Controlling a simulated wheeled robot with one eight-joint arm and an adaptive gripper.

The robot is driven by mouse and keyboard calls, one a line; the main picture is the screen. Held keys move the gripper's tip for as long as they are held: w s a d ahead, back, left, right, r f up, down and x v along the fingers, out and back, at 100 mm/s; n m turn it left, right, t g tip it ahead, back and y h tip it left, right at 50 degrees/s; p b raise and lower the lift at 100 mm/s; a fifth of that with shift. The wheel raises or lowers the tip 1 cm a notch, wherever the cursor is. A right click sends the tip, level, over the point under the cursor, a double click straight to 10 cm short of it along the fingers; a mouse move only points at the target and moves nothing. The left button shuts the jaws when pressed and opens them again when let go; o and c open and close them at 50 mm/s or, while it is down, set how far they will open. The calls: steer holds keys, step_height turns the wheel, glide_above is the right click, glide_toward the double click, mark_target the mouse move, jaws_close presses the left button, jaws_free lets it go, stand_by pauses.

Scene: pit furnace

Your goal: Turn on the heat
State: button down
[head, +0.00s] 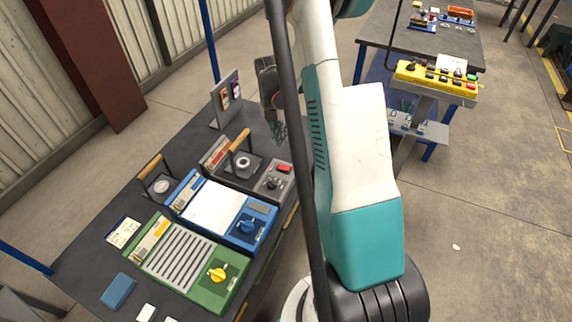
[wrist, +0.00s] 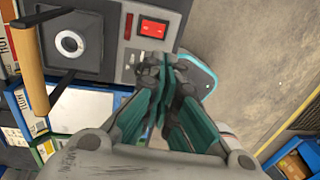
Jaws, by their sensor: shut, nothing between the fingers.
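The grey furnace unit (head: 258,187) stands at the far right end of the dark bench. Its square lid has a round metal centre (wrist: 70,43) and a wooden handle (wrist: 28,70). A red rocker switch (head: 285,168) sits on its panel, with a dark knob (head: 273,184) in front. In the wrist view the red switch (wrist: 154,28) shows just beyond my fingertips. My gripper (head: 281,137) is shut and empty, above the bench's back right side near the switch. I cannot tell if it touches the panel. In the wrist view my fingers (wrist: 168,62) hide the knob area.
A blue unit (head: 218,213) with a blue knob and a green unit (head: 185,262) with a yellow knob stand nearer on the bench. An upright panel (head: 227,98) stands behind. A yellow control box (head: 436,82) is at the right. Open floor lies right of my arm.

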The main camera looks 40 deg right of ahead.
mark_target(284, 167)
steer(key=f+b, duration=0.1)
steer(key=f, duration=0.3)
steer(key=s+f+b, duration=0.1)
steer(key=f, duration=0.4)
steer(key=f+b, duration=0.2)
steer(key=f, duration=0.2)
steer(key=shift+s+d+f, duration=0.3)
steer(key=shift+f, duration=0.1)
